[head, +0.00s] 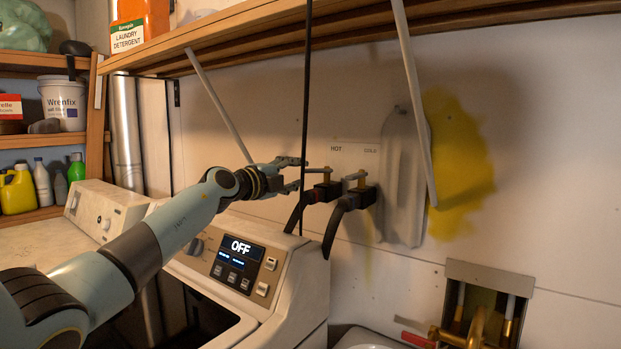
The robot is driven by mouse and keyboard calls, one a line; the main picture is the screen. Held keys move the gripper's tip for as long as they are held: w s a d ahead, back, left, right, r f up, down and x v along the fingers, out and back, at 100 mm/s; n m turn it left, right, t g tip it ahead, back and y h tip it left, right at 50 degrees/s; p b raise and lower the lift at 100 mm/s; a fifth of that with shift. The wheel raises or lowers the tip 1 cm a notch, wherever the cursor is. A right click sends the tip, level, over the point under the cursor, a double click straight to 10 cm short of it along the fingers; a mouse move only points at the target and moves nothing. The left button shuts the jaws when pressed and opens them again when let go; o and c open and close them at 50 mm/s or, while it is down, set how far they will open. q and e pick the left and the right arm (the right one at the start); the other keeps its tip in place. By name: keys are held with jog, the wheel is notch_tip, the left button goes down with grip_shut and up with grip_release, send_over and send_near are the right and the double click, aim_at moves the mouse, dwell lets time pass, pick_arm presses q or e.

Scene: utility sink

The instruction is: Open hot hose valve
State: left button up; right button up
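The hot hose valve (326,188) sticks out from the wall under the printed HOT label. It has a thin brass-coloured handle (319,170) pointing left and a dark hose (298,212) curving down. My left gripper (297,174) is just left of this handle, its fingers apart, one above the other. The handle's left end is near the fingertips; I cannot tell whether they touch. The cold hose valve (362,192) is to the right, under the COLD label, with its own brass-coloured handle (355,177) and dark hose. My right gripper is out of view.
A thin black vertical cord (306,90) passes right by my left fingertips. The washing machine (240,268), its display reading OFF, stands below my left arm. A wooden shelf (250,35) runs overhead with slanted white braces. A brass faucet (474,328) is at lower right.

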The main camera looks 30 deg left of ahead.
aim_at(305, 172)
pick_arm(q)
jog(key=w, duration=0.1)
jog(key=w+b, duration=0.1)
jog(key=w, duration=0.2)
jog(key=shift+w+d+f, duration=0.15)
jog(key=shift+w+d, duration=0.2)
jog(key=shift+w+d+b, duration=0.1)
jog(key=shift+w+b, duration=0.35)
jog(key=shift+w, duration=0.15)
grip_shut()
